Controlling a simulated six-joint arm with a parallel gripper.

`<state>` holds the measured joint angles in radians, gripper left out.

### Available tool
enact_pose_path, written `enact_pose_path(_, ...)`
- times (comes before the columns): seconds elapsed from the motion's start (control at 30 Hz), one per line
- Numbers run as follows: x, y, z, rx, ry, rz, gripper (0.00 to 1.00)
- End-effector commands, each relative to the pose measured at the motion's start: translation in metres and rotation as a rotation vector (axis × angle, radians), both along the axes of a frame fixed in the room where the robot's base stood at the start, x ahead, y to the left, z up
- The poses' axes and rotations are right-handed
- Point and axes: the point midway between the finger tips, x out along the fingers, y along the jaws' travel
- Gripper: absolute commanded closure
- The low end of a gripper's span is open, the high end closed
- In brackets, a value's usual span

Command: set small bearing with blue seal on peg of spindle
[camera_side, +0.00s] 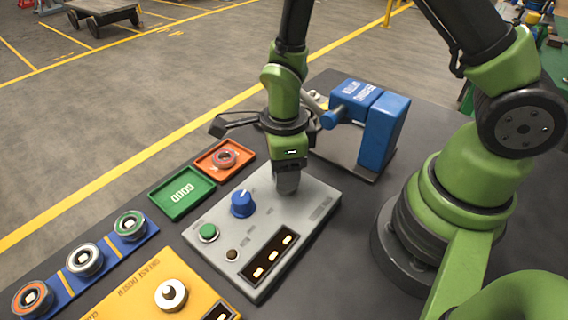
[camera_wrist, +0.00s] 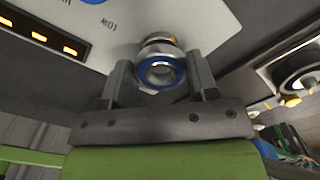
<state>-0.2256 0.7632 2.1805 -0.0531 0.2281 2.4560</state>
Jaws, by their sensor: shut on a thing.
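My gripper (camera_side: 287,184) points down over the far right part of the grey control panel. In the wrist view, my gripper's two fingers (camera_wrist: 160,76) are shut on the small bearing with the blue seal (camera_wrist: 148,83). The bearing's blue ring faces the wrist camera, with a silver rim around it. In the side view the fingers hide the bearing. A blue test machine (camera_side: 384,132) stands behind and to the right of my gripper. I cannot clearly make out the spindle's peg; my arm covers part of that area.
The grey panel (camera_side: 318,205) has a blue knob (camera_side: 242,204) and a green button (camera_side: 208,232). A blue rack (camera_side: 108,259) holds several bearings, beside a yellow panel (camera_side: 126,292).

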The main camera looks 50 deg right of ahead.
Motion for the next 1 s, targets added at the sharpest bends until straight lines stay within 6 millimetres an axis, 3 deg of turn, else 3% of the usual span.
enact_pose_path(1.0,0.0,0.0,-0.01,0.0,0.0,0.001,0.73)
